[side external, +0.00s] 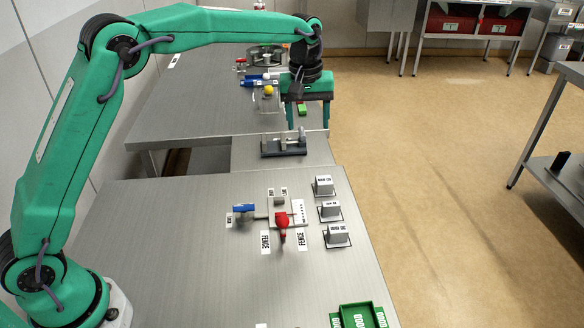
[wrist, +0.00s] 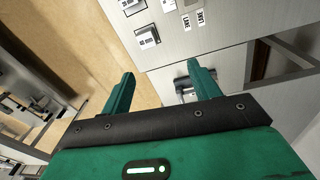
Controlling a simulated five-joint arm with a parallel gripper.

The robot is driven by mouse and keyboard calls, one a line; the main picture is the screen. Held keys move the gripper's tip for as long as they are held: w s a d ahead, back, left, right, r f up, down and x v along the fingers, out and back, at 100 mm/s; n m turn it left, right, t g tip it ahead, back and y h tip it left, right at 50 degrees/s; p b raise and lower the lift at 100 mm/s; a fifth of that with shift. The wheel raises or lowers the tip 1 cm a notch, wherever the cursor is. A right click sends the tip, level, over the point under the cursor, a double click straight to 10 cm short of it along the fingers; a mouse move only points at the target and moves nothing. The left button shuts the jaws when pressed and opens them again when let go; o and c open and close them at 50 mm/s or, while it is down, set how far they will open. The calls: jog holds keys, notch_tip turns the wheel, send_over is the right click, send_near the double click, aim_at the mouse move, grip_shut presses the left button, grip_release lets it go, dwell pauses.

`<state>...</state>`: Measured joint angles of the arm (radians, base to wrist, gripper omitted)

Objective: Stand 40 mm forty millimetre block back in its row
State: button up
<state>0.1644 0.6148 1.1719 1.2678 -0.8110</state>
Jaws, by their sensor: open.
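Three light grey blocks stand in a row on dark-edged pads near the right edge of the front steel table: a far block (side external: 323,185), a middle block (side external: 329,208) and a near block (side external: 337,233). Each carries a small label too small to read, so I cannot tell which is the 40 mm one. My gripper (side external: 305,117) is open, fingers pointing down, beyond the row near the far bench's right edge. In the wrist view its fingers (wrist: 162,88) are apart with nothing held between them; one labelled block (wrist: 148,38) shows beyond them.
A dark fixture with grey posts (side external: 283,147) sits on the strip between the benches. A red knob (side external: 282,219), blue handle (side external: 244,208) and "FENCE" labels lie left of the row. A green tray (side external: 362,315) is at the front. A yellow ball (side external: 268,90) is left of my gripper.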

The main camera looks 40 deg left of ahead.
jog(key=s+a+r+m+t, duration=0.1)
jog(key=s+a+r+m, duration=0.15)
jog(key=s+r, duration=0.45)
jog(key=s+a+r+m+t, duration=0.1)
jog(key=s+a+r, duration=0.25)
jog(key=s, duration=0.75)
jog(key=s+a+f+m+t, duration=0.1)
jog(key=s+f+m, duration=0.1)
jog(key=s, duration=0.6)
jog(key=s+a+f+m+t, duration=0.1)
jog(key=s+f, duration=0.3)
jog(key=s, duration=0.4)
jog(key=shift+s+a+m+t, duration=0.25)
jog(key=shift+a+m, duration=0.2)
jog(key=shift+a, duration=0.25)
jog(key=shift+f, duration=0.1)
